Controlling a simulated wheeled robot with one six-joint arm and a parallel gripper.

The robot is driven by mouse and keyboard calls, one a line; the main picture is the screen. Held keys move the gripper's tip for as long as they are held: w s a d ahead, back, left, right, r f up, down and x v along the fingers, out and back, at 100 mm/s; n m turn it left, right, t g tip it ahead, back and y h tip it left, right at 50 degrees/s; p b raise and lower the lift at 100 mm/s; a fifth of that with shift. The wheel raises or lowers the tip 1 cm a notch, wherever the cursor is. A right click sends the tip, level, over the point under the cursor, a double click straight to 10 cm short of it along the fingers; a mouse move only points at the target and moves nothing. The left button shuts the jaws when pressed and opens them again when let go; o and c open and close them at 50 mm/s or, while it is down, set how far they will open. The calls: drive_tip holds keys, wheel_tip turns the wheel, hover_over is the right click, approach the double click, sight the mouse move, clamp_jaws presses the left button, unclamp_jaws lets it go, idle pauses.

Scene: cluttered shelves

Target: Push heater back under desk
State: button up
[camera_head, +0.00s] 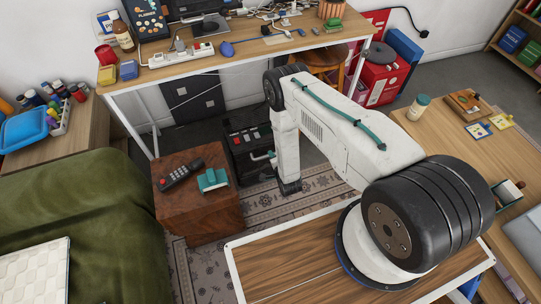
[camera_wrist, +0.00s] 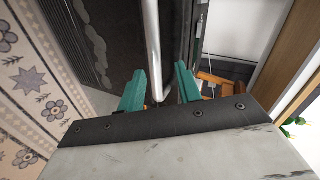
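The heater (camera_head: 240,140) is a black box with red buttons on top. It stands on the floor at the front edge under the wooden desk (camera_head: 240,50), to the right of a small wooden side table. My gripper, at the end of the white arm, is low beside the heater's right side. In the wrist view my gripper (camera_wrist: 160,88) has two teal fingers spread apart. A pale bar (camera_wrist: 153,45), seemingly the heater's handle, runs between them with gaps on both sides. The heater's dark ribbed body (camera_wrist: 110,40) fills the upper left there. Contact cannot be told.
The side table (camera_head: 197,195) carries a remote (camera_head: 180,174) and a teal item (camera_head: 212,180). A dark drawer unit (camera_head: 195,97) stands under the desk behind the heater. A red cabinet (camera_head: 383,80) is to the right. The patterned rug (camera_head: 310,190) is partly clear.

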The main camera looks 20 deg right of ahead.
sight(261, 152)
drive_tip(key=w+t, duration=0.1)
drive_tip(key=w+f+m, duration=0.1)
drive_tip(key=w+f+m+t, duration=0.1)
drive_tip(key=w, duration=0.1)
drive_tip(key=shift+d+f+t, duration=0.15)
drive_tip(key=shift+f+t, duration=0.1)
drive_tip(key=shift+t, duration=0.05)
idle(0.4)
clamp_jaws()
